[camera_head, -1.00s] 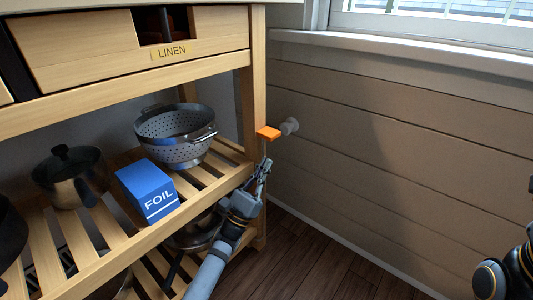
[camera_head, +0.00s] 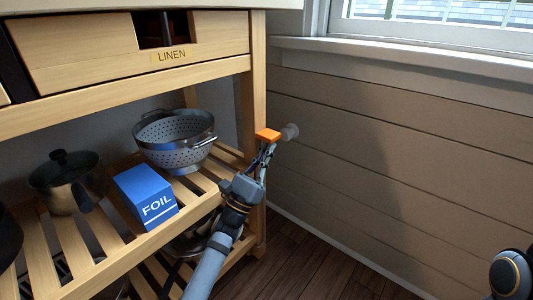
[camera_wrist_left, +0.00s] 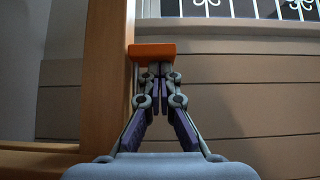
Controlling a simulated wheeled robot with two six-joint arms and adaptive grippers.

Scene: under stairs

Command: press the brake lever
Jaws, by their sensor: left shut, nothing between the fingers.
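The brake lever is an orange block (camera_head: 268,134) on the right-hand leg of the wooden cart, low beside the wall. It also shows in the left wrist view (camera_wrist_left: 153,52), directly beyond my fingertips. My left gripper (camera_head: 268,150) is shut and empty, with its fingertips just below the orange lever, at or very near its underside. I cannot tell whether they touch. In the left wrist view, the closed fingertips (camera_wrist_left: 153,70) overlap the lever's lower edge. My right gripper is not in view; only part of my right arm shows at the lower right.
The cart's slatted shelf (camera_head: 75,250) holds a blue foil box (camera_head: 147,196), a grey colander (camera_head: 174,140) and a dark-lidded pot (camera_head: 62,182). The cart leg (camera_head: 258,90) stands close to my left gripper. The panelled wall (camera_head: 400,150) is behind, with open floor below it.

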